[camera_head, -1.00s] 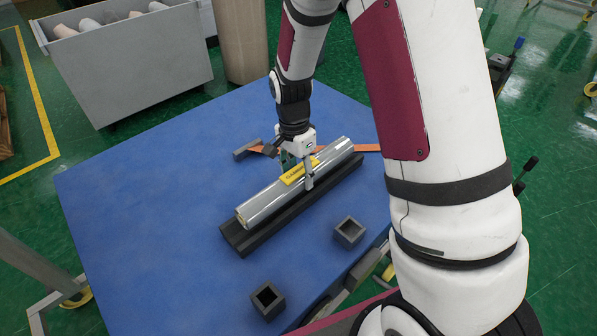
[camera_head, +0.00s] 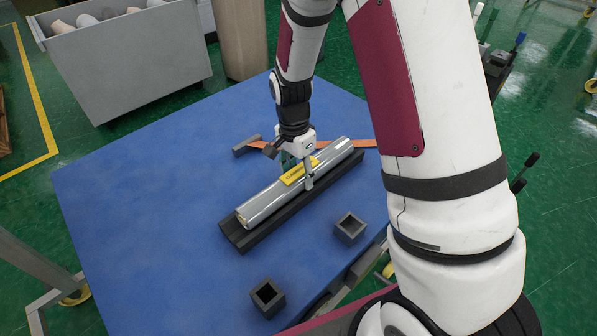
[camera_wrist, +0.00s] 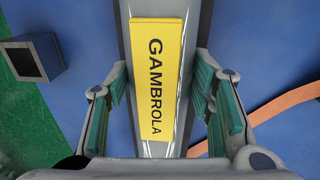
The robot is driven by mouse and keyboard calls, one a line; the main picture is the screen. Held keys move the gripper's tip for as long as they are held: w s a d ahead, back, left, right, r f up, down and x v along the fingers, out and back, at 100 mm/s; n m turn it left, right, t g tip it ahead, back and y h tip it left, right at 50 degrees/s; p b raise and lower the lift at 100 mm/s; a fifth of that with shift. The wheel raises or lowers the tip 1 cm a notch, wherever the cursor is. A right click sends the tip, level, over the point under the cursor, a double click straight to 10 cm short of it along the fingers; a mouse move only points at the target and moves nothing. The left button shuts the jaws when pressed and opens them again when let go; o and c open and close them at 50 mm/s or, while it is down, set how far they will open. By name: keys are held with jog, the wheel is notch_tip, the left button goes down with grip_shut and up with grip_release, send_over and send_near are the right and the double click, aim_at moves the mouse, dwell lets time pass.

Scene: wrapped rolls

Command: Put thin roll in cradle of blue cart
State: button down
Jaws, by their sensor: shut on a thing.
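The thin roll (camera_head: 262,208) is a silvery wrapped roll with a yellow label reading GAMBROLA. It lies lengthwise along the black cradle (camera_head: 238,238) on the blue cart top (camera_head: 130,210). My gripper (camera_head: 297,176) is shut on the roll near its middle, at the label. In the wrist view, the green finger pads of my gripper (camera_wrist: 161,88) flank the roll (camera_wrist: 147,8) on both sides. The roll covers much of the cradle's trough, and I cannot tell whether it rests fully on it.
Two hollow square dark posts (camera_head: 350,228) (camera_head: 267,298) stand near the cart's front edge. An orange strap (camera_head: 358,143) and a dark bracket (camera_head: 246,146) lie behind the cradle. A grey bin (camera_head: 130,65) with rolls stands behind left. The cart's left side is clear.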

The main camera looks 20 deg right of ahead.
aim_at(296, 169)
jog(key=shift+f, duration=0.15)
jog(key=c, duration=0.7)
grip_release()
jog(key=r, duration=0.8)
jog(key=w+r, duration=0.1)
jog(key=r, duration=0.3)
jog(key=shift+a, duration=0.2)
